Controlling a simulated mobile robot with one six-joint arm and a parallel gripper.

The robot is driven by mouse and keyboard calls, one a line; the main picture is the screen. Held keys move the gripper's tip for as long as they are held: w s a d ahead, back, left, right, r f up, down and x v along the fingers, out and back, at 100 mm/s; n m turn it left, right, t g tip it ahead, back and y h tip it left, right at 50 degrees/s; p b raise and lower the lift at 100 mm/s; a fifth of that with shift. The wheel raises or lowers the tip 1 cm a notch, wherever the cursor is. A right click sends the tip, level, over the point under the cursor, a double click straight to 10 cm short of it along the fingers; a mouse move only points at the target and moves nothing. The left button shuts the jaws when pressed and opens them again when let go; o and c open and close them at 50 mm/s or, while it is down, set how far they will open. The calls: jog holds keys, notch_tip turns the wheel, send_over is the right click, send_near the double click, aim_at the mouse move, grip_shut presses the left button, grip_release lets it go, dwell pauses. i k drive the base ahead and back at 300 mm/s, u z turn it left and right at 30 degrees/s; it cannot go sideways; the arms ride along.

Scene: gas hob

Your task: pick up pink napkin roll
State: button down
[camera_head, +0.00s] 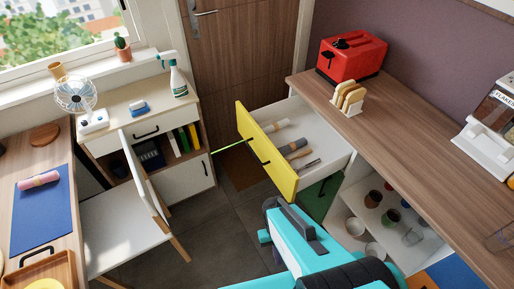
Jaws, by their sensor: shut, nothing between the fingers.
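A pink napkin roll (38,180) lies on its side on a blue mat (42,222) on the wooden desk at the left, with a band around its middle. An open drawer with a yellow front (262,150) at the centre right also holds rolls: a pale beige one (275,126) and a grey one (295,145). My teal arm fills the lower middle, in front of the drawer and well away from the pink roll. I cannot make out my gripper's fingers.
A white chair (125,215) stands beside the desk. A wooden tray (48,268) sits near the mat. A red toaster (351,56) and a toast rack (348,98) stand on the right counter, above a compartment of cups.

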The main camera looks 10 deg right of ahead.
aim_at(37, 181)
jog(key=u, duration=4.7)
jog(key=i, duration=0.1)
jog(key=z, duration=3.05)
jog(key=i, duration=0.6)
jog(key=u, duration=0.05)
jog(key=k, duration=0.55)
jog(key=u, duration=0.05)
